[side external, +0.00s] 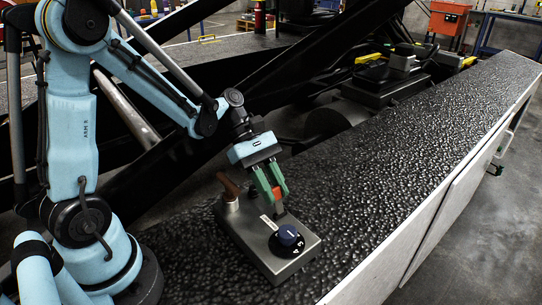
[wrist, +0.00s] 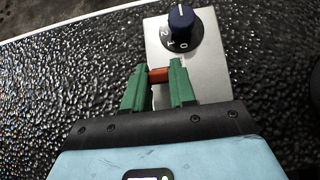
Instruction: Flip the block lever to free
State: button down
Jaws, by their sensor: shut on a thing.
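A grey control box (side external: 255,252) sits on the black textured deck; it also shows in the wrist view (wrist: 209,62). My gripper (side external: 276,195) points down over the middle of the box, its green fingers shut on a small red lever (wrist: 159,75). In the side view only a little of the red lever (side external: 277,193) shows between the fingers. Its lower part and any free marking are hidden or too small to read. A small pale label (side external: 268,222) lies beside the fingers.
A dark blue knob (side external: 288,236) on a numbered black dial stands close in front of the fingers, also in the wrist view (wrist: 181,17). A brown-handled lever (side external: 228,186) rises at the box's far left corner. The deck to the right is clear.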

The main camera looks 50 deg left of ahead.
jog(key=shift+a+f+h, duration=0.2)
jog(key=shift+f+h, duration=0.05)
jog(key=shift+h, duration=0.15)
jog(key=c, duration=0.9)
grip_release()
jog(key=shift+r, duration=0.1)
jog(key=v, duration=0.7)
jog(key=shift+a+r, duration=0.1)
jog(key=shift+a, duration=0.1)
